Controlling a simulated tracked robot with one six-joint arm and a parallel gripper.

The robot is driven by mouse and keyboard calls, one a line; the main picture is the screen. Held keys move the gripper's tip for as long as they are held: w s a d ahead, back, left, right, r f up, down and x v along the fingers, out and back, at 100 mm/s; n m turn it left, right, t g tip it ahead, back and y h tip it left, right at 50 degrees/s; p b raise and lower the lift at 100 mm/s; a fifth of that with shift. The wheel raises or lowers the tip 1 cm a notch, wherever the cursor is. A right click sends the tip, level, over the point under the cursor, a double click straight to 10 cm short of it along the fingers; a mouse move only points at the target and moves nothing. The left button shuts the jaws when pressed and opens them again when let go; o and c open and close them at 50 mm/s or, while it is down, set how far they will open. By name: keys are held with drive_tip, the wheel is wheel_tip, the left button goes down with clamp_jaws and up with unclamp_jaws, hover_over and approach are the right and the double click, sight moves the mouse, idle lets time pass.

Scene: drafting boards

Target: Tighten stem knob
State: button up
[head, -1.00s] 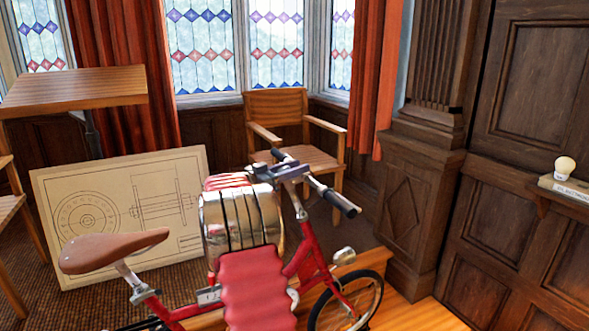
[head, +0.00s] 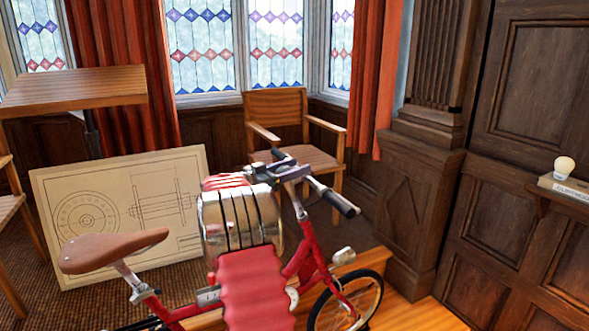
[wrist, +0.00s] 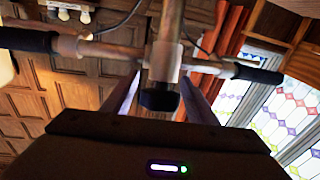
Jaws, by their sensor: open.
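The black stem knob (wrist: 159,98) shows in the wrist view, at the end of a clamp on the bicycle's stem (wrist: 165,45). My gripper (wrist: 160,82) is open, with one finger on each side of the knob and a visible gap on both sides. I cannot tell how deep the knob sits between the fingers. In the head view the red bicycle (head: 310,240) stands upright, and my arm reaches over its frame to the handlebar (head: 318,188). My gripper and arm hide the knob there.
The handlebar's black grips (wrist: 28,39) and a thin cable (wrist: 120,20) lie close to my gripper in the wrist view. A brown saddle (head: 113,250), a leaning drawing board (head: 110,240), a wooden chair (head: 275,110) and a panelled wall (head: 500,215) surround the bicycle.

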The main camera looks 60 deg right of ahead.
drive_tip(key=v, duration=1.3)
drive_tip(key=shift+a, duration=0.3)
drive_tip(key=shift+w, duration=0.15)
